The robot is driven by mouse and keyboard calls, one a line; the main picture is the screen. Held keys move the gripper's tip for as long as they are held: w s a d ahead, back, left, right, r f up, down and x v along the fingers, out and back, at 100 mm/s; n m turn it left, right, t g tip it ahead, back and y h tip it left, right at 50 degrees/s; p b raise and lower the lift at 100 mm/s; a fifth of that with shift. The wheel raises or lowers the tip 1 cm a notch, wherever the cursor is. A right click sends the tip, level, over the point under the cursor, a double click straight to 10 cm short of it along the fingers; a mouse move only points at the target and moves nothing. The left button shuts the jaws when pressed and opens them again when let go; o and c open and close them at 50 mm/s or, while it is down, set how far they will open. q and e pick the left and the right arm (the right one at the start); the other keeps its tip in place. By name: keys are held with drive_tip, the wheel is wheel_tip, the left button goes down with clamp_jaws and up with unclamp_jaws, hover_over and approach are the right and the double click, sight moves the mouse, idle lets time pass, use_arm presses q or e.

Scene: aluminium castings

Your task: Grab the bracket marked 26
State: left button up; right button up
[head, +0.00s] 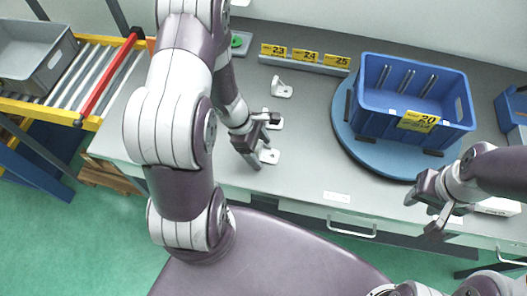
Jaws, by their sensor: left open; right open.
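Three small pale aluminium brackets stand in a row on the grey bench: the far bracket (282,91), the middle bracket (274,124) and the near bracket (269,156). No number is readable on any of them, so I cannot tell which is marked 26. My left gripper (265,141) is open, low over the bench at the middle and near brackets, and partly covers both. I cannot tell whether it touches either. My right gripper (436,216) is open and empty near the bench's front edge, at the right.
A blue bin (369,109) labelled 20 stands on a round blue turntable (343,123). A rail with yellow tags 23, 24 and 25 (304,65) lies behind the brackets. A grey crate (62,72) sits on the roller conveyor at left. The bench (310,160) is clear between brackets and turntable.

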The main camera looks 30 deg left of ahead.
use_arm(q)
drive_tip(key=shift+w, duration=0.1)
drive_tip(key=c, duration=1.1)
drive_tip(key=shift+r, duration=0.15)
